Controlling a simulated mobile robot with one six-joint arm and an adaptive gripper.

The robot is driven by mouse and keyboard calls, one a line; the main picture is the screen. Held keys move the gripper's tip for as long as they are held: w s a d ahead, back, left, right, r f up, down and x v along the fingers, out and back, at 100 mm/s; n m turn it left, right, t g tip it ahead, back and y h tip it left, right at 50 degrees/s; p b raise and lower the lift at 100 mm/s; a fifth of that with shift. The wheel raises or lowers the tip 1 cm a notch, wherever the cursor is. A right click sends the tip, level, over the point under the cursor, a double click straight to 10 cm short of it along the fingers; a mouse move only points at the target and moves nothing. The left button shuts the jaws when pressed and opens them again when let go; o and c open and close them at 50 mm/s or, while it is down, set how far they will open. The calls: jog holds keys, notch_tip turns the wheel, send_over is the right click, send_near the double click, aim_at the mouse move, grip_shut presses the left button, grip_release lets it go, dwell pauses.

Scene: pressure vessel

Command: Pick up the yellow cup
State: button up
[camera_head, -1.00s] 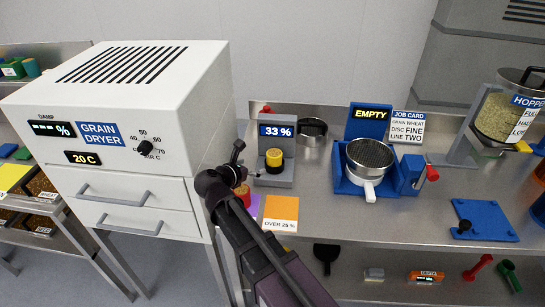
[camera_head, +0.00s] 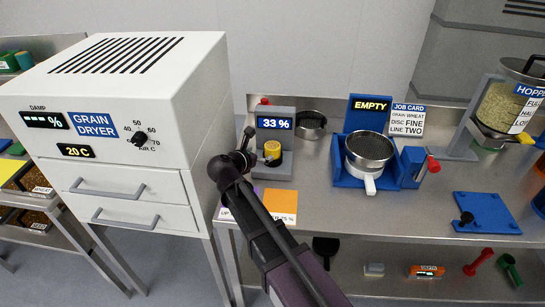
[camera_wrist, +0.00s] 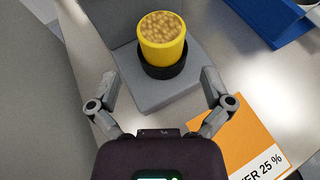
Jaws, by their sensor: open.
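The yellow cup (camera_wrist: 162,40) is full of tan grains and stands upright in a black ring on the grey meter stand.
The grey meter stand (camera_head: 284,113) rises behind the cup. An orange card (camera_head: 282,203) lies in front. The blue scale with a white-handled sieve cup (camera_head: 369,150) stands to the right. The grain dryer (camera_head: 187,120) is close on the left.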

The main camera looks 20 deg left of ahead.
aim_at(269, 148)
jog(key=shift+b+x, duration=0.3)
jog(key=shift+x, duration=0.95)
jog(key=shift+b+x, duration=0.85)
jog(key=shift+x, duration=1.75)
jog(key=shift+d+r, duration=0.1)
jog(key=shift+r, duration=0.05)
jog(key=shift+c, duration=0.2)
jog(key=c, duration=1.1)
jog(key=shift+r, duration=0.25)
notch_tip(269, 148, up, 9)
jog(key=p, duration=1)
jog(key=shift+r, duration=0.25)
